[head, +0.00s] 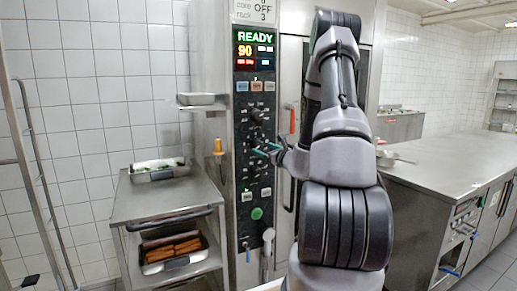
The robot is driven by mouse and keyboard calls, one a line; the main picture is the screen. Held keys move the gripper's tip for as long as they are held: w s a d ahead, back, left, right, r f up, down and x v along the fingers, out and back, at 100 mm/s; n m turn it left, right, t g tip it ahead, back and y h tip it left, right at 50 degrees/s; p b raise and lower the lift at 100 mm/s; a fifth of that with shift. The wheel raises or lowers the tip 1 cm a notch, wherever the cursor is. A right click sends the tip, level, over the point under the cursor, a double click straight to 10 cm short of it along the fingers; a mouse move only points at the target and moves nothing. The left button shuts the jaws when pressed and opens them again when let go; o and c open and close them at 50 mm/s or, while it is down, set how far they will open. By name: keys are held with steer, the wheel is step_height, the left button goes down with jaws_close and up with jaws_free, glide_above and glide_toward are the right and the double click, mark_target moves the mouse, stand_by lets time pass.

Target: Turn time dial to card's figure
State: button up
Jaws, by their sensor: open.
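The dark control panel (242,180) of a tall steel oven is left of my arm. Its display (254,50) reads READY in green, with an orange 90 and smaller unreadable figures. A white card (256,11) above it shows "core OFF" and "rack 3"; its upper part is cut off by the frame. A dial (256,114) shows on the panel above my gripper. Dial labels are too small to read, so I cannot tell which is the time dial. My gripper (265,150) is open, its teal fingertips at the middle of the panel; contact with a knob is unclear.
A steel cart (150,207) with trays stands left of the oven. A small shelf with a tray (196,99) juts out beside the panel. A red-handled oven door lies behind my arm. A long steel counter (440,165) stands at right.

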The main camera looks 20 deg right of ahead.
mark_target(259, 146)
steer(key=shift+w+a, duration=0.15)
steer(key=shift+w, duration=1.8)
steer(key=c, duration=1.3)
